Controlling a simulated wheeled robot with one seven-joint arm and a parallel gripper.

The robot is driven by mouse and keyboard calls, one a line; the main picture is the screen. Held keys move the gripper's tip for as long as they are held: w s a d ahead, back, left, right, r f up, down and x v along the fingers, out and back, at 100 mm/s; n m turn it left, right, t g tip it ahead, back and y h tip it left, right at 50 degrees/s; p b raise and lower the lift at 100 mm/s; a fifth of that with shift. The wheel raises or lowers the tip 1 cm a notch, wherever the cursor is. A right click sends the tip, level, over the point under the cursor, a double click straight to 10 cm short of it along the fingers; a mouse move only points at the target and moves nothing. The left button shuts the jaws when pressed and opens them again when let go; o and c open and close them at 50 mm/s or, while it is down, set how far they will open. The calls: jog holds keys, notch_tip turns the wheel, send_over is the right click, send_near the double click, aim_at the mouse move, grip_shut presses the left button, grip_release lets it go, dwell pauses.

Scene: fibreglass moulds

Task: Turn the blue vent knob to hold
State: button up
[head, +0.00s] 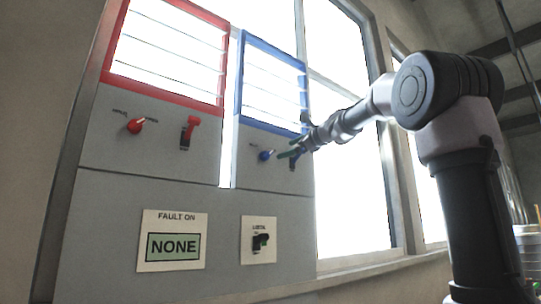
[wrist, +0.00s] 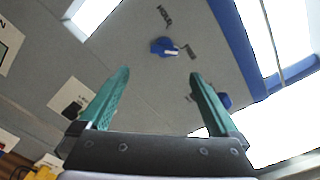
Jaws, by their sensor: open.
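The blue vent knob (head: 265,155) is on the grey panel below the blue-framed window in the head view. In the wrist view the knob (wrist: 160,46) lies ahead of the fingertips, roughly centred between them. Its white pointer mark faces right and slightly down, towards a small dark label (wrist: 190,51). Another small label (wrist: 165,15) is above the knob; I cannot read either surely. My gripper (wrist: 159,76) is open, its green fingers apart and nothing between them. In the head view my gripper (head: 288,153) is just right of the knob, and no contact is visible.
A blue handle (wrist: 224,100) is close to the right finger. A red knob (head: 135,126) and red handle (head: 188,132) are on the left panel. Below are a sign reading FAULT ON NONE (head: 173,246) and a black switch (head: 260,242).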

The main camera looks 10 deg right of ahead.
aim_at(269, 154)
jog(key=x, duration=0.7)
jog(key=r+x, duration=0.1)
jog(key=x, duration=0.3)
jog(key=shift+w, duration=0.15)
jog(key=c, duration=1.4)
